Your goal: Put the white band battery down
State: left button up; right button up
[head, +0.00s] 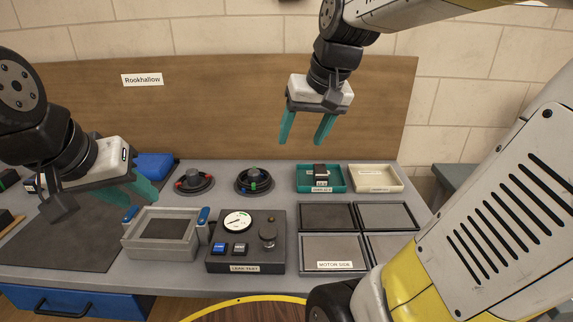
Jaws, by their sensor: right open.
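A small dark block with a pale band (320,170) sits in the teal tray (337,186) at the back right. It looks like the white band battery, but it is too small to be sure. My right gripper (306,143) is open and empty, fingers pointing down, above and behind the bench, apart from the block. My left gripper (130,195) is at the left, over the back of the grey square fixture (160,252). Its teal fingers are seen at a slant, and no held thing shows between them.
A cream tray (388,179) stands right of the teal one. Two round dark holders (193,183) (254,182) stand at mid-back. A gauge box (246,266) and several dark-framed trays (327,217) fill the front. A blue object (154,166) lies behind my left gripper. A dark mat (80,240) is mostly clear.

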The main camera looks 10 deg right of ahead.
jog(key=s+a+f+n+t, duration=0.1)
jog(key=s+a+f, duration=0.2)
jog(key=s, duration=0.6)
jog(key=shift+s+a+t, duration=0.2)
jog(key=shift+s+t, duration=0.05)
jog(key=shift+t, duration=0.05)
